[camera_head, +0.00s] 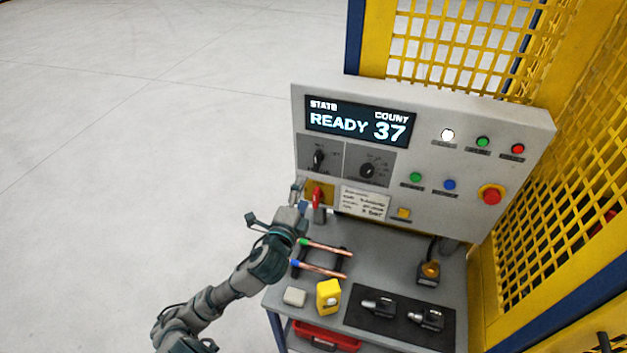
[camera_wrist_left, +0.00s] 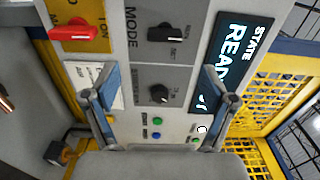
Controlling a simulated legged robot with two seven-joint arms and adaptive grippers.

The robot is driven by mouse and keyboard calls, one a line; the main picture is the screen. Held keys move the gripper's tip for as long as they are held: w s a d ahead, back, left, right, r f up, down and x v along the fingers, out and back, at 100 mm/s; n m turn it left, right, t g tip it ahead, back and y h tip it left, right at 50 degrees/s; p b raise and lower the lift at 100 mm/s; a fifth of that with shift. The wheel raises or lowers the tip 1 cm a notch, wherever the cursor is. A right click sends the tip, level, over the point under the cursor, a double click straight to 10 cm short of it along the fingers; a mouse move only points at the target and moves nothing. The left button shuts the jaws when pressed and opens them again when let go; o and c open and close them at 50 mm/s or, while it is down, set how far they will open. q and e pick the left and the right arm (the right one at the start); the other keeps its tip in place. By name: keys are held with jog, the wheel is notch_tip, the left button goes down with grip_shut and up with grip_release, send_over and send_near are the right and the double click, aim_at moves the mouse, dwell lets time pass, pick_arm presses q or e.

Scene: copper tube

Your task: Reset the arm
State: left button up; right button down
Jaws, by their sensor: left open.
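My left arm comes in from the lower left in the head view. My left gripper (camera_head: 298,188) is at the lower left edge of the control panel (camera_head: 440,130), just left of a red switch handle (camera_head: 316,199) on a yellow plate. In the left wrist view the two fingers of my left gripper (camera_wrist_left: 160,76) are spread apart with nothing between them. They face the panel's dark knobs. The red handle (camera_wrist_left: 75,33) lies outside them at the upper left. My right gripper is not in view.
The panel display (camera_head: 359,121) reads READY, count 37. Two copper tubes (camera_head: 325,248) lie on a dark rack on the grey bench. A yellow box (camera_head: 329,297), a pale block (camera_head: 294,297) and a black mat (camera_head: 400,333) are nearer. Yellow mesh fencing (camera_head: 560,200) stands right; open floor lies left.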

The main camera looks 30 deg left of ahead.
pick_arm(q)
jog(key=s+d+f+n+g, duration=0.2)
jog(key=s+f+n+g, duration=0.1)
jog(key=f, duration=0.6)
jog(key=s+d+f+n+g+h, duration=0.1)
jog(key=s+d+f+n+g, duration=0.1)
jog(key=s+f, duration=0.3)
jog(key=s+d+f+n+g+h, duration=0.1)
jog(key=s+f+n+g, duration=0.3)
jog(key=f, duration=0.9)
jog(key=shift+s+d+f+g, duration=0.1)
jog(key=shift+s+d+g, duration=0.2)
jog(key=shift+s+d, duration=0.35)
jog(key=s+d+f+n+g+h, duration=0.2)
jog(key=s+d+f+n+g, duration=0.3)
jog(key=s+f, duration=0.5)
notch_tip(320, 180, down, 27)
jog(key=s+m+b, duration=0.1)
jog(key=s+b, duration=0.2)
jog(key=s+a+f+g+b, duration=0.1)
jog(key=s+a+f+b, duration=0.1)
jog(key=s+f, duration=1.5)
jog(key=shift+s+a+f+g, duration=0.25)
jog(key=shift+f+g, duration=0.15)
jog(key=shift+f, duration=0.3)
